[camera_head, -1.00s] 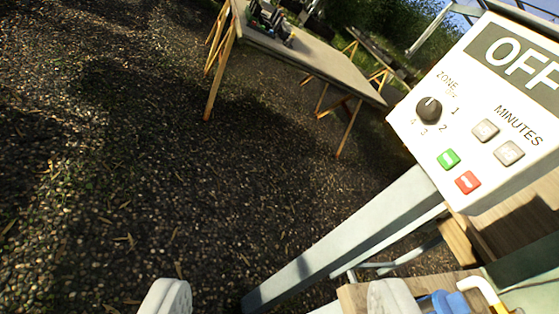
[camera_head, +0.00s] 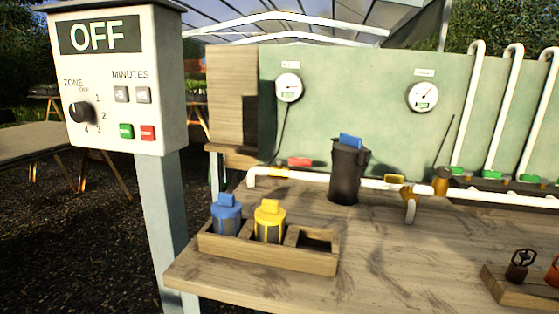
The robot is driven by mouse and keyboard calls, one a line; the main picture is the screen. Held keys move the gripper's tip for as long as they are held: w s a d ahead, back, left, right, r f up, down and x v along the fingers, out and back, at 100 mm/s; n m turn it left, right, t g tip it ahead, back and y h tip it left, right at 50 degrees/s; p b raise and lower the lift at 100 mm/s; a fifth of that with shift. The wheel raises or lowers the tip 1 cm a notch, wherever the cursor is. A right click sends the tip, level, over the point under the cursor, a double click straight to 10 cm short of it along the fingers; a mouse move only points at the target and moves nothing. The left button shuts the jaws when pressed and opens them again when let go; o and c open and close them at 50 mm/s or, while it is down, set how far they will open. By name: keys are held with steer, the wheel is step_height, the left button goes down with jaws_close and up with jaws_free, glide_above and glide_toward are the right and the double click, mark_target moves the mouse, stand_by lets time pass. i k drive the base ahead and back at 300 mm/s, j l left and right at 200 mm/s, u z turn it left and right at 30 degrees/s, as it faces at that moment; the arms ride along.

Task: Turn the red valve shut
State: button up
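A small red valve handle (camera_head: 300,161) shows just above the white pipe (camera_head: 325,179) near its left end, by the back board. The handle looks flat and roughly in line with the pipe, but it is too small to tell its exact angle. The dark filter housing with a blue top (camera_head: 346,172) stands to its right on the pipe. My gripper is not in view, and nothing of mine touches the handle.
A wooden holder (camera_head: 270,258) with a blue cartridge (camera_head: 227,215) and a yellow cartridge (camera_head: 270,221) sits at the bench's front left. A control box (camera_head: 110,95) reading OFF stands left. Gauges (camera_head: 289,87) hang behind. A small stand (camera_head: 515,290) with handwheels is at right.

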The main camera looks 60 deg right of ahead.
mark_target(303, 162)
steer(key=z, duration=1.6)
steer(key=i+j, duration=0.1)
steer(key=i, duration=0.35)
steer(key=i+z, duration=0.1)
steer(key=i, duration=0.35)
